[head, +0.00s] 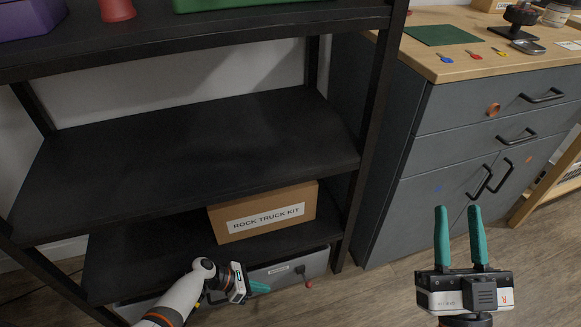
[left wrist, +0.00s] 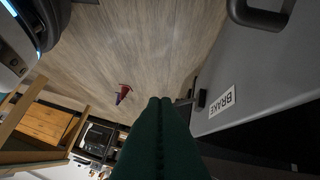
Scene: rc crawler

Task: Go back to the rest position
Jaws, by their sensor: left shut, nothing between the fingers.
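My left gripper (head: 262,287) is low in front of the black shelf unit, near the grey unit at its bottom. Its teal fingers are together with nothing between them, and in the left wrist view the closed fingertips (left wrist: 160,101) point out over the wooden floor. My right gripper (head: 459,208) is at the lower right of the head view, pointing up in front of the grey cabinet. Its two teal fingers stand apart and hold nothing.
The grey unit (head: 316,264) under the lowest shelf has a dark handle and a red knob; a grey surface labelled BRAKE (left wrist: 222,101) is close on the right in the wrist view. A ROCK TRUCK KIT box (head: 308,203) sits above. The middle shelf (head: 190,150) is empty.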

